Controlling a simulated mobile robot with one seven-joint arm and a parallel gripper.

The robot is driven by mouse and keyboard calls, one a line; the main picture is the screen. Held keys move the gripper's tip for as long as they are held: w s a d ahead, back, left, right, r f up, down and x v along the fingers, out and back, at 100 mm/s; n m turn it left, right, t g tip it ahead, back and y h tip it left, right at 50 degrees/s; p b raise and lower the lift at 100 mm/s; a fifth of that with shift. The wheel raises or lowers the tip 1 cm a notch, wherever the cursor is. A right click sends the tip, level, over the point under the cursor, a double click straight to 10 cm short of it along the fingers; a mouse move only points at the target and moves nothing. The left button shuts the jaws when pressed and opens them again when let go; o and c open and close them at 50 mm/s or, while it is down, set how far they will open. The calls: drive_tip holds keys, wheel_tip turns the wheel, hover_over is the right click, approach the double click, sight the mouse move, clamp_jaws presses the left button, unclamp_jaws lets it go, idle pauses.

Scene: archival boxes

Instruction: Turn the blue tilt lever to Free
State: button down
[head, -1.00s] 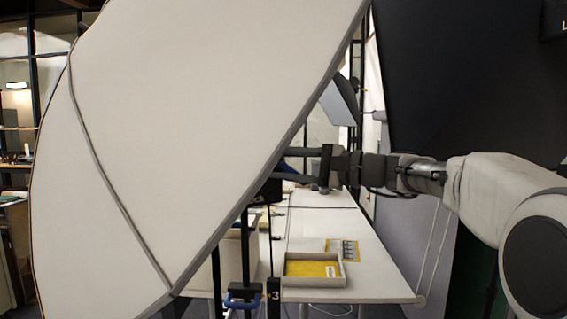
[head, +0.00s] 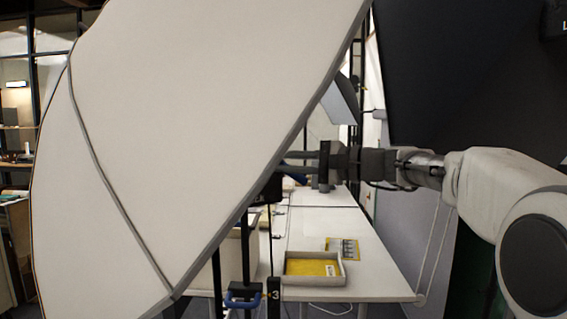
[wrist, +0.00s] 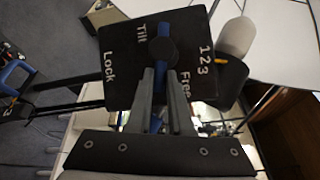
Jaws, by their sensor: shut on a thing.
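The blue tilt lever (wrist: 163,29) turns on a round black knob on a black block (wrist: 125,72) in the wrist view. The block carries the white words Tilt, Lock and Free, and the digits 123. The lever's arm points down the picture, toward my gripper, beside the word Free; Lock is farther off to the left. My gripper (wrist: 162,78) is shut on the lever's arm, one finger on each side. The right finger partly covers Free. In the head view, my gripper (head: 308,164) reaches behind the edge of a large white panel, which hides most of the block.
The large white softbox-like panel (head: 200,110) fills the left of the head view. Below my arm, a white table (head: 375,285) holds a shallow tray (head: 316,281) with a yellow sheet. A blue-handled clamp (head: 243,300) is at the bottom. A dark panel (head: 470,80) hangs at right.

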drive_tip(key=shift+r+n+h+p, duration=0.35)
drive_tip(key=shift+r+n+h, duration=0.25)
drive_tip(key=shift+n, duration=0.4)
drive_tip(key=c, duration=0.8)
unclamp_jaws()
drive_tip(key=shift+c, duration=0.2)
drive_tip(key=shift+d, duration=0.1)
drive_tip(key=v, duration=1.7)
drive_tip(key=shift+d+b, duration=0.2)
drive_tip(key=shift+b, duration=0.15)
drive_tip(key=shift+r, duration=0.1)
